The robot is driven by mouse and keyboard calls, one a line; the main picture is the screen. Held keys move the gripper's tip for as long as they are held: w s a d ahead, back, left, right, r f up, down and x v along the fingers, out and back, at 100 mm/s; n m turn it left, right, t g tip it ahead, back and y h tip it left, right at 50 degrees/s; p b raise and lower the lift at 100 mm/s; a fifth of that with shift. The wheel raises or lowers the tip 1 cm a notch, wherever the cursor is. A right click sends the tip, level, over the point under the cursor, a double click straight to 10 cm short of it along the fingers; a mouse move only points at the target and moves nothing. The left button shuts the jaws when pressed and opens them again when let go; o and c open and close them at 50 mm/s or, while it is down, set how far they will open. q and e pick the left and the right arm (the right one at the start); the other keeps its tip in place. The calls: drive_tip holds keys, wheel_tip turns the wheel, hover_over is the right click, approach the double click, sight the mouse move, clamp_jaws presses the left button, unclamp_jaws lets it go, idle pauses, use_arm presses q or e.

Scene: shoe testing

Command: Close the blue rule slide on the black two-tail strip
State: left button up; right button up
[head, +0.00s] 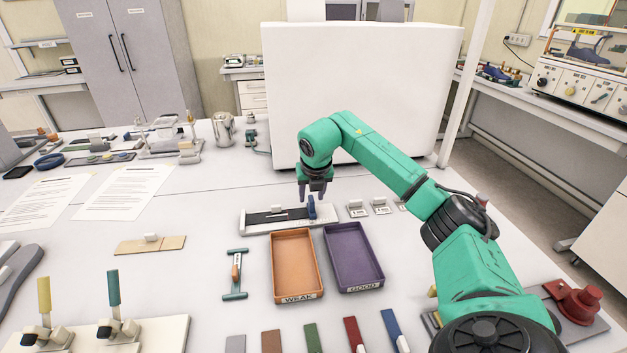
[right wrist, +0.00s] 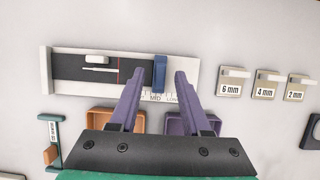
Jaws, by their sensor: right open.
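The blue rule slide (head: 311,208) stands near the right end of a pale rule base (head: 262,229). It also shows in the right wrist view (right wrist: 160,73). The black strip (right wrist: 75,67) lies along the base to the left of the slide, with a white block and a thin white piece on it, and a red line crosses near its right part. Whether its right end touches the slide I cannot tell. My right gripper (head: 314,190) is open and points down above the slide. In the right wrist view its fingers (right wrist: 159,74) appear on either side of the slide. My left gripper is not in view.
An orange WEAK tray (head: 296,291) and a purple GOOD tray (head: 372,285) stand in front of the rule. Small tags marked 6, 4 and 2 mm (right wrist: 230,90) lie to its right. A white box (head: 360,90) stands behind.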

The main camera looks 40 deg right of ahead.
drive_tip(key=v, duration=1.2)
drive_tip(key=shift+s+b, duration=0.15)
drive_tip(key=shift+b, duration=0.25)
